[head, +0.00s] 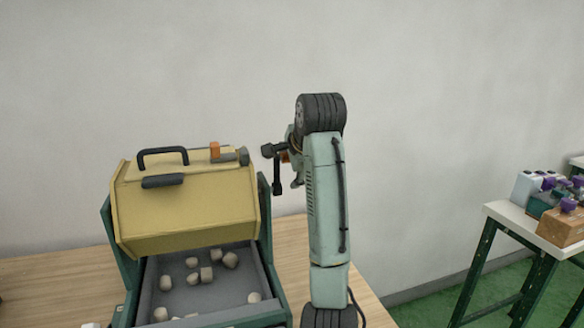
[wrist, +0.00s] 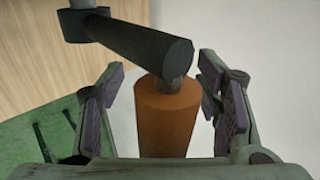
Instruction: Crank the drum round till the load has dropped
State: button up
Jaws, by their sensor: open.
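The drum (head: 190,210) is a yellow faceted body with black handles, held in a dark green frame. The crank's orange grip (wrist: 165,120) stands between the jaws of my gripper (wrist: 163,85) in the wrist view. Both jaws are open, with a visible gap on each side of the grip. The dark crank arm (wrist: 140,42) runs from the grip to the upper left. In the head view my gripper (head: 273,165) is at the drum's right end and largely hides the grip. Several pale lumps (head: 207,273) lie in the grey tray (head: 150,285) below the drum. The drum's inside is hidden.
The machine stands on a wooden table (head: 40,270). A small orange piece (head: 215,150) sits on top of the drum. At right, a white side table (head: 505,214) with green legs holds several small items. The wall behind is bare.

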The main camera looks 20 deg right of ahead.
jog(key=shift+v, duration=4.05)
